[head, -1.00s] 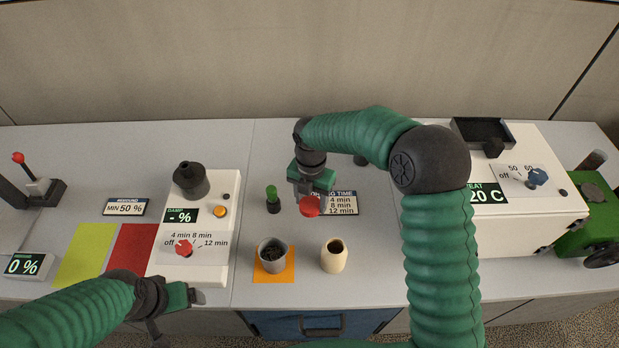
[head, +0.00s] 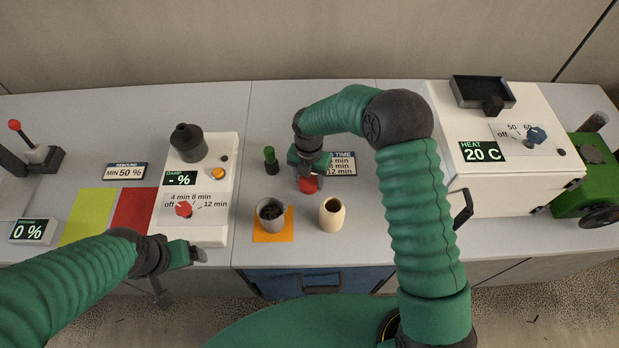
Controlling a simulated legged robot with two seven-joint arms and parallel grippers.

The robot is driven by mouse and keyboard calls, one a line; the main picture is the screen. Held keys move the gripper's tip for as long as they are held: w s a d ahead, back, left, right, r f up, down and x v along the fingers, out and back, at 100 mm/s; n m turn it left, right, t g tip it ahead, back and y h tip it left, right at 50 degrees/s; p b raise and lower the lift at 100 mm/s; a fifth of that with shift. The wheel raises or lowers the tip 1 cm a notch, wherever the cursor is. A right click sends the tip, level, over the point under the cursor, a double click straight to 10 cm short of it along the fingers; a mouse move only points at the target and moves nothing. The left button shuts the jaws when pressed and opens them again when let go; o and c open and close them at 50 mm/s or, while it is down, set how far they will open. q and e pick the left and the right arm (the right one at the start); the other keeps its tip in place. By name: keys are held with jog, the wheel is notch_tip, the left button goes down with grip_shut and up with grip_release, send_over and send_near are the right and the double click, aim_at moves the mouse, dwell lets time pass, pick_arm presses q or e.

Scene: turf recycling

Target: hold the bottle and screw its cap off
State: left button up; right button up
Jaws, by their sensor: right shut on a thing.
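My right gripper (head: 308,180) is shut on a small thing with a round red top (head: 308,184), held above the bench. The fingers and the angle hide most of the held thing. I cannot tell whether it is the bottle with its cap or a cap alone. A cream bottle-like vessel (head: 332,215) with a dark open mouth stands upright in front of it. A small dark bottle with a green cap (head: 270,155) stands left of the gripper, apart from it. My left gripper (head: 183,265) is at the bench's front edge, away from these; its jaws are unclear.
A grey cup (head: 270,213) of dark bits stands on an orange mat (head: 273,237). A white dial unit (head: 209,234) is at left, beside red and yellow patches. A white heating box (head: 514,180) stands at right. Bare bench lies behind the green-capped bottle.

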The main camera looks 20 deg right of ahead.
aim_at(308, 181)
jog(key=shift+f, duration=0.25)
jog(key=o, duration=1.3)
jog(key=shift+s, duration=0.15)
jog(key=shift+c, duration=0.2)
jog(key=o, duration=0.3)
jog(key=shift+s, duration=0.1)
jog(key=r, duration=0.2)
jog(key=w+r, duration=0.1)
jog(key=r, duration=0.1)
jog(key=shift+w+a+r, duration=0.1)
jog(key=shift+a+r, duration=0.05)
jog(key=shift+r, duration=0.25)
notch_tip(308, 181, up, 8)
jog(key=f, duration=0.1)
jog(key=s+d+r+m+t, duration=0.1)
jog(key=s+d+m, duration=0.3)
jog(key=s+m, duration=1.5)
jog(key=m+t, duration=0.1)
jog(key=m, duration=0.8)
jog(key=shift+s+r+t, duration=0.15)
jog(key=shift+s+t, duration=0.15)
